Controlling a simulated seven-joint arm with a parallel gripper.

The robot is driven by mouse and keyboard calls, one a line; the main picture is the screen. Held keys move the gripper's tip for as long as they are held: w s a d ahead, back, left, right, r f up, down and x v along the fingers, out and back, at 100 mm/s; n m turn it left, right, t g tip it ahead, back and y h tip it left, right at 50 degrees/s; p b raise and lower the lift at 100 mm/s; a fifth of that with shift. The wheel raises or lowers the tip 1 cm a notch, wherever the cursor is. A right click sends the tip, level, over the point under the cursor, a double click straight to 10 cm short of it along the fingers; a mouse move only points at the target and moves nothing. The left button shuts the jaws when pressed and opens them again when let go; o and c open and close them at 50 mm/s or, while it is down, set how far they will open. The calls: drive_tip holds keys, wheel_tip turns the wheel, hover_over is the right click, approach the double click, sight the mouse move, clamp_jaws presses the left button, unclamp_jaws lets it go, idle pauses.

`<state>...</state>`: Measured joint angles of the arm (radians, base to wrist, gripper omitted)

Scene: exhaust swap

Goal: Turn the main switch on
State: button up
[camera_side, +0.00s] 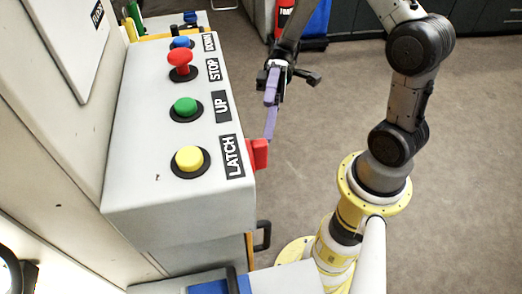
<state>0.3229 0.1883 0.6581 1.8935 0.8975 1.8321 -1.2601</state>
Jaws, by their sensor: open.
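A red switch (260,153) sticks out from the right side of the grey control box, beside the LATCH label. I take it to be the main switch; its on or off position cannot be read from here. My gripper (269,121) has purple fingers spread apart with nothing between them. It is at the right side of the box, just behind the red switch. The lower fingertip is very close to the switch's top; I cannot tell whether they touch.
The grey control box (135,120) carries a yellow LATCH button (189,158), a green UP button (186,106), a red STOP button (180,62) and a blue button (181,42). A black handle (263,235) juts out below. Open floor (460,180) lies to the right.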

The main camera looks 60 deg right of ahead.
sight(261, 154)
drive_tip(key=x, duration=1)
drive_tip(key=c, duration=1.2)
drive_tip(key=shift+m+g+y, duration=0.5)
drive_tip(key=shift+m+y, duration=0.7)
drive_tip(key=shift+y, duration=1.1)
drive_tip(key=shift+m+y, duration=0.3)
drive_tip(key=shift+y, duration=0.3)
drive_tip(key=o, duration=1.2)
